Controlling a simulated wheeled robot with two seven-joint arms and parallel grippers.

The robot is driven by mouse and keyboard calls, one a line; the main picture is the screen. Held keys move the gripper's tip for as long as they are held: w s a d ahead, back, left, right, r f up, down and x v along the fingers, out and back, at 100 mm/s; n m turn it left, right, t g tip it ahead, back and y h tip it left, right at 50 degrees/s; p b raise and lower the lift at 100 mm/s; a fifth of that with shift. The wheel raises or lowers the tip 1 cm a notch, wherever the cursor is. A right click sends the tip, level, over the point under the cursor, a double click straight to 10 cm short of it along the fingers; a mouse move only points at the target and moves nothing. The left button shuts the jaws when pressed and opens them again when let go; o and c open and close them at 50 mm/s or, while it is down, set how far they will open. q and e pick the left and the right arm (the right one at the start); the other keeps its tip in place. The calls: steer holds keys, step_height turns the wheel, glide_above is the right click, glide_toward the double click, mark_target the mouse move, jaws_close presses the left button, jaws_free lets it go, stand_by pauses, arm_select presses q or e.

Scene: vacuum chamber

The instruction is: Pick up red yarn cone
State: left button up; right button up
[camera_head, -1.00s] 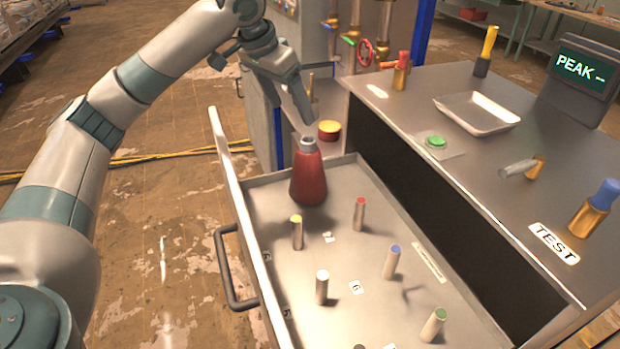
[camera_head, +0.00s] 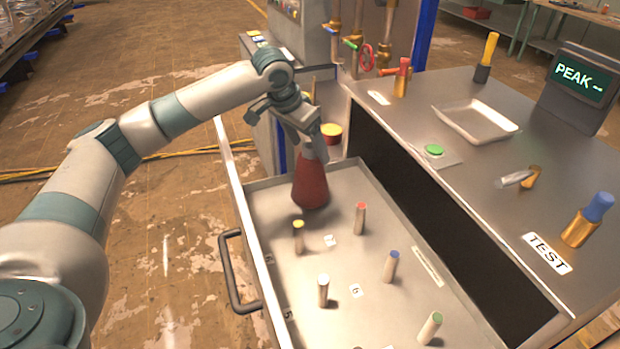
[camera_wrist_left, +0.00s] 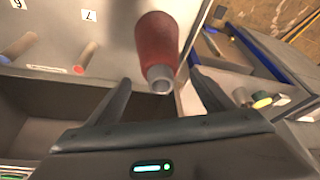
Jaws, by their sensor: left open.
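The red yarn cone (camera_head: 311,188) stands upright in the far end of the open drawer (camera_head: 345,323). Its grey tip shows just under my left gripper (camera_head: 317,152) in the head view. The left gripper is open and its fingers reach down around or beside the cone's top. In the left wrist view the cone (camera_wrist_left: 156,45) has its grey tip toward the space between the two open fingers (camera_wrist_left: 160,88). No contact is clear. The right gripper is not in view.
Several pegs with coloured tops, such as a yellow one (camera_head: 298,237) and a red one (camera_head: 360,218), stand in the drawer. The drawer handle (camera_head: 232,272) is at its left. A workbench (camera_head: 450,180) stands on the right. A yellow-topped cylinder (camera_head: 331,133) is behind the gripper.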

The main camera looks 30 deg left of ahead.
mark_target(310, 173)
arm_select(q)
steer(key=shift+f, duration=0.1)
steer(key=shift+w+d+f+p, duration=0.1)
steer(key=shift+w+f+p, duration=0.25)
steer(key=shift+f+p, duration=0.15)
steer(key=p+x, duration=0.1)
steer(key=x, duration=0.2)
steer(key=shift+w, duration=0.1)
steer(key=shift+w+f, duration=0.15)
steer(key=shift+f, duration=0.3)
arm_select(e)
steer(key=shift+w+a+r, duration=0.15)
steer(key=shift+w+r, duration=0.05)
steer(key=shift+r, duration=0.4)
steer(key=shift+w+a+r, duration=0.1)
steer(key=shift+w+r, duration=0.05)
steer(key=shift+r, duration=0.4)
arm_select(q)
steer(key=c, duration=1.9)
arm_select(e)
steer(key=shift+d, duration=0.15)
arm_select(q)
steer(key=shift+o, duration=0.2)
steer(key=shift+r, duration=0.2)
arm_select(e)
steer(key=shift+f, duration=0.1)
